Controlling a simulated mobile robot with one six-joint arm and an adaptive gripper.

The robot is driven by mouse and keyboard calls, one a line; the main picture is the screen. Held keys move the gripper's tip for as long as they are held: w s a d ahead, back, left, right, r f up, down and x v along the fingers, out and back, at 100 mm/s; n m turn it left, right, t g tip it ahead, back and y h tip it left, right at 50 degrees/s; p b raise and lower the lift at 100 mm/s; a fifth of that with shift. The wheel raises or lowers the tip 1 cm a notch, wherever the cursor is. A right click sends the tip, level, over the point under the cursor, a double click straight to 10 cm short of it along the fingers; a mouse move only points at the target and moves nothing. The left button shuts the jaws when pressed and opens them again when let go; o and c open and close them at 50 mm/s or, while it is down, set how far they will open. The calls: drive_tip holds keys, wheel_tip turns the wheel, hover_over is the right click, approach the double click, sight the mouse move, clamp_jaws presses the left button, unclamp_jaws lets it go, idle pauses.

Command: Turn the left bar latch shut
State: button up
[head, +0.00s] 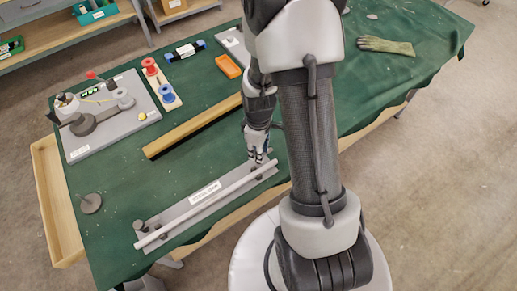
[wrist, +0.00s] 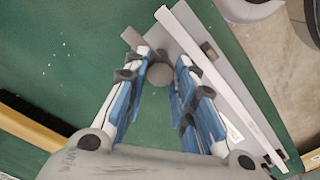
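A long grey plate (head: 215,190) with a white bar (head: 200,210) along its front side lies near the table's front edge. Dark latch parts show at its left end (head: 139,226). My gripper (head: 258,162) is at the plate's right end and hides much of the latch there. In the wrist view my gripper (wrist: 163,66) is open, with its fingers on either side of a round grey knob (wrist: 159,75). I cannot tell whether they touch it. A dark block (wrist: 131,38) sticks out past the plate's end, and another dark piece (wrist: 208,50) stands by the white bar (wrist: 215,70).
Behind the plate lie a wooden strip (head: 190,127), a grey board with fittings (head: 110,125), a spool stand (head: 160,85) and an orange tray (head: 228,66). A grey disc (head: 91,203) lies at the left. A glove (head: 385,46) lies at the far right. Green cloth around the plate is clear.

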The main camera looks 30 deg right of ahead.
drive_tip(key=c, duration=0.4)
drive_tip(key=shift+c, duration=0.2)
drive_tip(key=shift+m, duration=0.4)
clamp_jaws()
drive_tip(key=m, duration=0.7)
drive_tip(key=shift+p, duration=0.3)
drive_tip(key=m, duration=0.5)
drive_tip(key=shift+m, duration=0.4)
drive_tip(key=m, duration=0.4)
drive_tip(key=shift+m, duration=0.3)
